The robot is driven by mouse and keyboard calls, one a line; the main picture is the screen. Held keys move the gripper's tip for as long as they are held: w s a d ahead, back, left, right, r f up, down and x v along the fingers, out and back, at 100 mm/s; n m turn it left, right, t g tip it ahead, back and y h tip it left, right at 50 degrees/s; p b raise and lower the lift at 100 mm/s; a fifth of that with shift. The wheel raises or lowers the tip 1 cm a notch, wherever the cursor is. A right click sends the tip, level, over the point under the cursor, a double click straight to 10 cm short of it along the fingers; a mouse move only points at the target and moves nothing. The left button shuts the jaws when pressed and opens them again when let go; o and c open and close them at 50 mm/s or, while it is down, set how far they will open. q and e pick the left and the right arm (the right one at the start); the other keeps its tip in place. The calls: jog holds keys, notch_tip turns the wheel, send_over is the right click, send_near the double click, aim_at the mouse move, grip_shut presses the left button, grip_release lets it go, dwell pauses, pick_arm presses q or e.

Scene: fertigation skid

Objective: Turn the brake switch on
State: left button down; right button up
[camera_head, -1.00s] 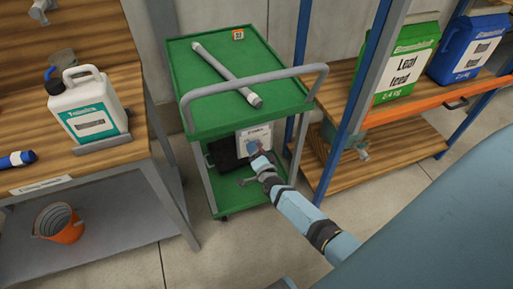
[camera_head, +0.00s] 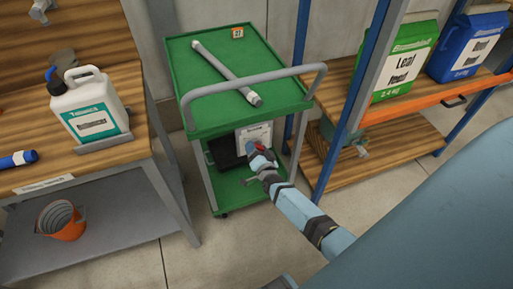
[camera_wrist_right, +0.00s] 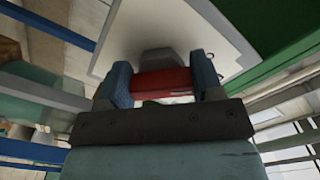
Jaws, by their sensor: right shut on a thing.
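The brake switch is on a white labelled plate (camera_head: 262,131) under the top deck of the green cart. In the right wrist view, its red handle (camera_wrist_right: 163,84) lies between the two blue fingers of my right gripper (camera_wrist_right: 163,80). A grey block shows behind the handle, in front of the plate (camera_wrist_right: 122,40). In the head view, my right gripper (camera_head: 260,153) is at the plate's lower edge, with a bit of red at its tip. It is shut on the handle. The lettering on the plate is too small to read. My left gripper is out of view.
The green cart (camera_head: 200,85) carries a grey pipe (camera_head: 226,72) on top, and its grey push rail (camera_head: 290,71) passes above my right gripper. A black box (camera_head: 225,152) is left of the plate. Blue rack posts (camera_head: 345,130) stand close on the right.

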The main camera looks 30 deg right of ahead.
jog(key=o, duration=0.9)
jog(key=p+v, duration=0.1)
jog(key=v, duration=1.3)
jog(key=shift+d, duration=0.1)
jog(key=shift+f, duration=0.1)
